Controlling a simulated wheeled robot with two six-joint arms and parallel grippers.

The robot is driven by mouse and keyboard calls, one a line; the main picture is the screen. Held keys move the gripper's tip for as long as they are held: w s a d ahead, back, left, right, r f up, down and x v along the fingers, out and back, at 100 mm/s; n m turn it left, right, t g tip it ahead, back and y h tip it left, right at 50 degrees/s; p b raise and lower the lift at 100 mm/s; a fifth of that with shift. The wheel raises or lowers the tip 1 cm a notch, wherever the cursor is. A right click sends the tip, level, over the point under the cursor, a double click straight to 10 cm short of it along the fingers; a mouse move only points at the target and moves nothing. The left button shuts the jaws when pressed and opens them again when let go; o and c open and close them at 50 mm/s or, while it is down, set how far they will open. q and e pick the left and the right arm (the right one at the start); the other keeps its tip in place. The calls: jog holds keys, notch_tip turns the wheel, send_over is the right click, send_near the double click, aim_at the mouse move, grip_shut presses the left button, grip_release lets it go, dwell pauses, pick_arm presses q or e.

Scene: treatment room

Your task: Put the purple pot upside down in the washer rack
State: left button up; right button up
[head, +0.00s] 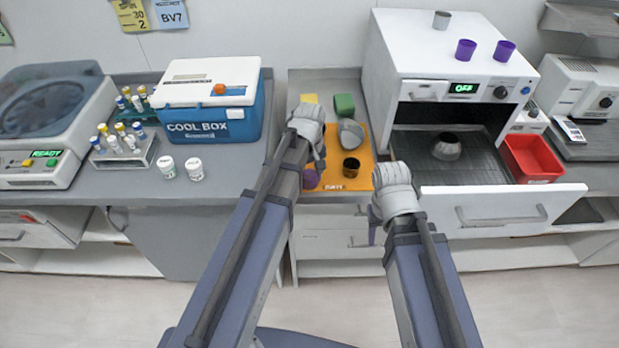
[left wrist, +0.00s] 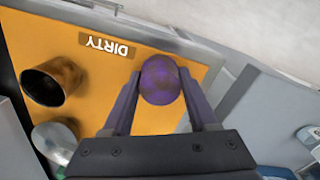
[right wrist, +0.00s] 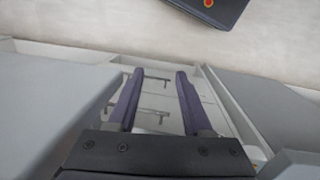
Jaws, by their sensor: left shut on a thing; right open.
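A purple pot with brownish smudges (left wrist: 160,80) is between the fingers of my left gripper (left wrist: 158,88), which is shut on it at the front left of the orange mat (head: 368,130) marked DIRTY. The pot also shows in the head view (head: 310,180); whether it touches the mat is unclear. The washer (head: 450,60) stands right of the mat with its drawer pulled out. Its dark rack (head: 485,165) holds a grey pot (head: 447,148), seemingly upside down, near the middle. My right gripper (right wrist: 155,78) is open and empty in front of the counter, left of the drawer.
Two purple pots (head: 465,49) (head: 504,50) and a grey one (head: 441,19) stand on the washer. A red bin (head: 531,158) is right of the rack.

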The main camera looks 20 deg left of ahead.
aim_at(309, 174)
pick_arm(q)
grip_shut()
jog(key=shift+r, duration=0.1)
notch_tip(309, 174, up, 10)
jog(key=p, duration=1)
